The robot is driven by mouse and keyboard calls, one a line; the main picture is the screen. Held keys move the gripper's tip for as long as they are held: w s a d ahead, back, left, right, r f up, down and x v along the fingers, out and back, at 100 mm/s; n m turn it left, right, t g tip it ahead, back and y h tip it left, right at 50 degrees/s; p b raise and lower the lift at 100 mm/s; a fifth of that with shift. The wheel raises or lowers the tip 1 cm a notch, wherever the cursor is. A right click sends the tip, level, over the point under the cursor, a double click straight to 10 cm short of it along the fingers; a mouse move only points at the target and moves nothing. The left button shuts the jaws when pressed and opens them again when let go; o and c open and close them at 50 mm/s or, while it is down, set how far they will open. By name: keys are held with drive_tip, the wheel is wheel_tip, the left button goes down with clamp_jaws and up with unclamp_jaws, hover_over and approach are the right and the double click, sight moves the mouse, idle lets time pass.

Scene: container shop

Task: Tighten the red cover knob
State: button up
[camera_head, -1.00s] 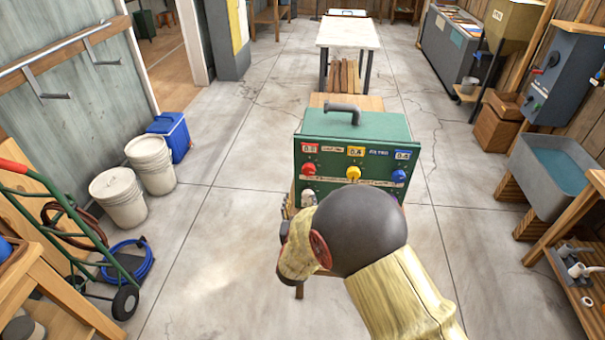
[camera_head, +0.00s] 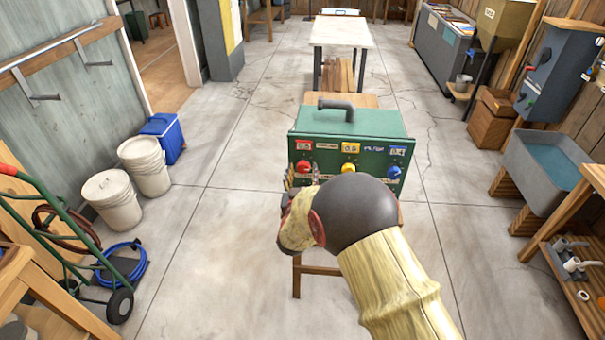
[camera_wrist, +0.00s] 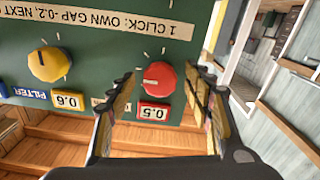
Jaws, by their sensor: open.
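The red cover knob (camera_head: 303,168) is the leftmost of three knobs on the front of a green box (camera_head: 310,150) in the head view. In the wrist view, the red knob (camera_wrist: 159,78) shows upside down, with a red "0.5" label (camera_wrist: 153,112) beside it. My gripper (camera_wrist: 165,80) is open, its fingers on either side of the knob in that view; contact is not visible. In the head view my wrist hides the lower front of the box and most of the gripper. A yellow knob (camera_wrist: 49,64) is apart, to the left in the wrist view.
The box has a dark top handle (camera_head: 336,106) and a blue knob (camera_head: 394,172). It stands on a wooden stand (camera_head: 318,270). White buckets (camera_head: 112,200) and a hand truck (camera_head: 60,215) are left; a grey sink (camera_head: 545,185) is right.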

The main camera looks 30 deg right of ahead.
drive_tip(key=c, duration=0.3)
drive_tip(key=c, duration=0.8)
drive_tip(key=shift+c, duration=0.3)
drive_tip(key=shift+m+b, duration=0.4)
drive_tip(key=shift+b, duration=0.1)
drive_tip(key=m+b, duration=0.4)
drive_tip(key=shift+f+b, duration=0.15)
drive_tip(key=shift+b, duration=0.2)
drive_tip(key=m+b, duration=0.3)
drive_tip(key=m, duration=0.1)
drive_tip(key=shift+r, duration=0.2)
